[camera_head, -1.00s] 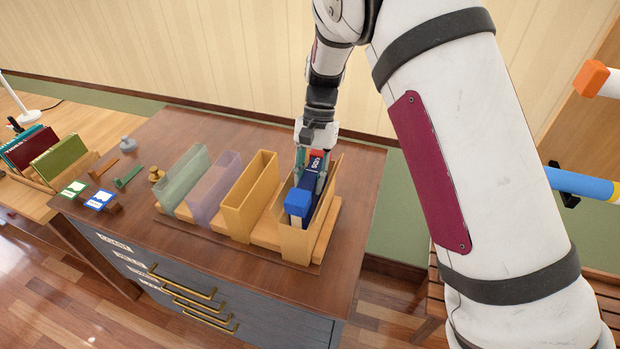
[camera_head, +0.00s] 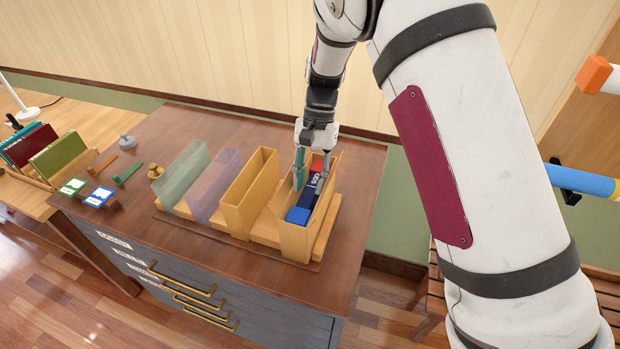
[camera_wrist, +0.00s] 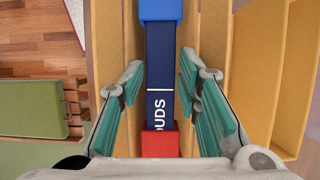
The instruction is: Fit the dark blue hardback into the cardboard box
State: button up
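The dark blue hardback (camera_head: 312,190), with a blue end (camera_head: 298,215) and a red end (camera_head: 317,165), stands inside the rightmost tan cardboard box (camera_head: 296,243). Its top lies below the box's rim at the near end. In the wrist view the book's spine (camera_wrist: 161,60) runs lengthwise between the box walls, with white lettering partly visible. My gripper (camera_head: 311,182) is over the box with its teal fingers on either side of the book. In the wrist view my gripper (camera_wrist: 165,88) is open, with gaps between both fingers and the spine. The book's lower part is hidden.
A yellow box (camera_head: 248,195), a translucent purple one (camera_head: 213,187) and a translucent green one (camera_head: 184,178) stand to the left. Small knobs and labels lie further left. Books stand in a rack (camera_head: 85,165) on the wooden table. The cabinet top behind is clear.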

jog(key=shift+r, duration=0.1)
jog(key=shift+r, duration=0.4)
jog(key=b+v, duration=0.3)
jog(key=v, duration=0.8)
jog(key=s+d+r+t, duration=0.2)
jog(key=s+d+r, duration=0.25)
jog(key=r, duration=0.35)
jog(key=s+d+r+n+t, duration=0.1)
jog(key=s+d+t, duration=0.3)
jog(key=s, duration=0.6)
jog(key=s+d+r+n+t+h, duration=0.1)
jog(key=s+d+n+t, duration=0.2)
jog(key=s+d, duration=0.5)
jog(key=shift+s+r+t+h, duration=0.3)
jog(key=shift+s+t, duration=0.2)
jog(key=shift+s, duration=0.45)
